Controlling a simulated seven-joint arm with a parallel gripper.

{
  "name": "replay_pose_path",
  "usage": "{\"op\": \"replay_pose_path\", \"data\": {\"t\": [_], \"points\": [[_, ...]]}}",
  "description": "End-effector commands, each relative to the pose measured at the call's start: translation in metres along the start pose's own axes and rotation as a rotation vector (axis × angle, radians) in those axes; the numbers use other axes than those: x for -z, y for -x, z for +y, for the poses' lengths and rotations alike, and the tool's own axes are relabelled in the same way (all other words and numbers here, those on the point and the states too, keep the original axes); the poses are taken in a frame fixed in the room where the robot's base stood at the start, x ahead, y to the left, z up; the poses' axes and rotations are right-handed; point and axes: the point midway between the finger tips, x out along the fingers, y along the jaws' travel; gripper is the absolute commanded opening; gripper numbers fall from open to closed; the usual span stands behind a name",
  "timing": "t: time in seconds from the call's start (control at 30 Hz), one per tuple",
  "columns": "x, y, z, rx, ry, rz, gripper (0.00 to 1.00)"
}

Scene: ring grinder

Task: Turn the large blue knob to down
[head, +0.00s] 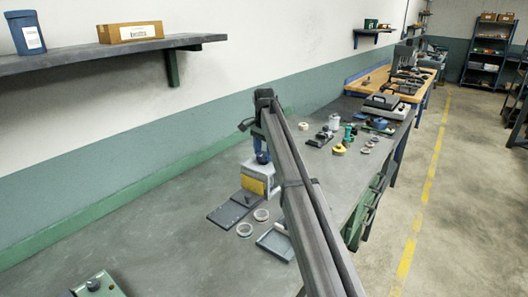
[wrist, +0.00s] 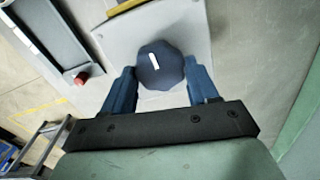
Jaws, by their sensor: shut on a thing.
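The large blue knob (wrist: 165,76) is a dark blue, many-sided knob with a short white mark. It sits on a light grey machine panel (wrist: 120,38) in the wrist view. The mark runs nearly up and down in that view, slightly slanted. My gripper (wrist: 160,68) has its two blue fingers on either side of the knob and is shut on it. In the head view, the knob (head: 262,157) shows on the grey machine (head: 255,170) with a yellow front patch. My arm partly covers the machine there.
A dark flat plate (head: 228,213), two metal rings (head: 245,229) and a grey tray (head: 276,243) lie on the bench in front of the machine. Several small parts and bottles stand farther along. A green-based device (head: 98,286) is at the near left. The bench's left middle is clear.

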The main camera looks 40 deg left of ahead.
Motion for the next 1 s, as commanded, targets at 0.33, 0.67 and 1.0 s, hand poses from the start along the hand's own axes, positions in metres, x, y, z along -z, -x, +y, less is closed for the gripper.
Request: {"op": "replay_pose_path", "data": {"t": [0.33, 0.67, 1.0], "points": [[0.0, 0.0, 0.0, 0.0, 0.001, 0.0, 0.84], [0.0, 0.004, 0.0, 0.0, 0.001, 0.0, 0.84], [0.001, 0.057, -0.001, 0.001, 0.001, 0.001, 0.84]]}}
